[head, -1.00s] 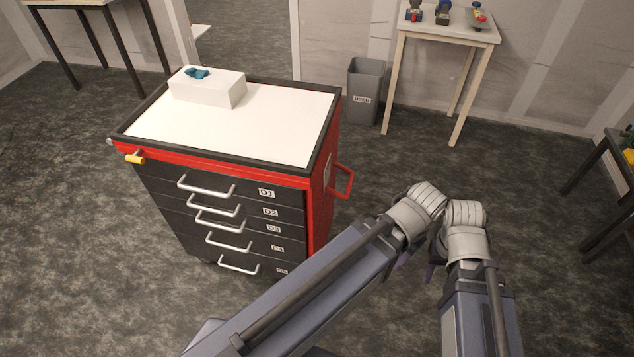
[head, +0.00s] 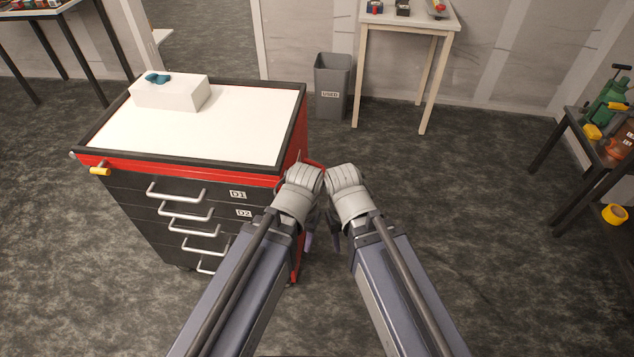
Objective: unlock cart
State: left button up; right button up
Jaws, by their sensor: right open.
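The cart (head: 205,172) is a red and black tool cart with a white top, standing left of centre in the head view. A yellow lever or knob (head: 100,171) sticks out at its front left corner, just under the top rim. Drawers with silver handles fill the front; labels D1 and D2 show, and my left arm covers the lower labels. My left gripper (head: 309,241) and right gripper (head: 335,241) hang close together by the cart's front right edge, far from the yellow lever. The right one is open and appears empty. The left jaws are mostly hidden behind the wrist.
A white box (head: 170,93) with a teal item (head: 158,78) sits on the cart top. A grey bin labelled USED (head: 332,87) and a pale table (head: 408,20) stand behind. A dark table (head: 566,150) is at right, with a yellow ring (head: 615,214) nearby. Front right floor is clear.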

aim_at(100, 169)
jog(key=u, duration=1.6)
jog(key=i+u, duration=0.35)
jog(key=i+l+u, duration=0.1)
jog(key=u, duration=0.2)
jog(key=i+l+u, duration=0.15)
jog(key=i+u, duration=0.2)
jog(key=k, duration=0.05)
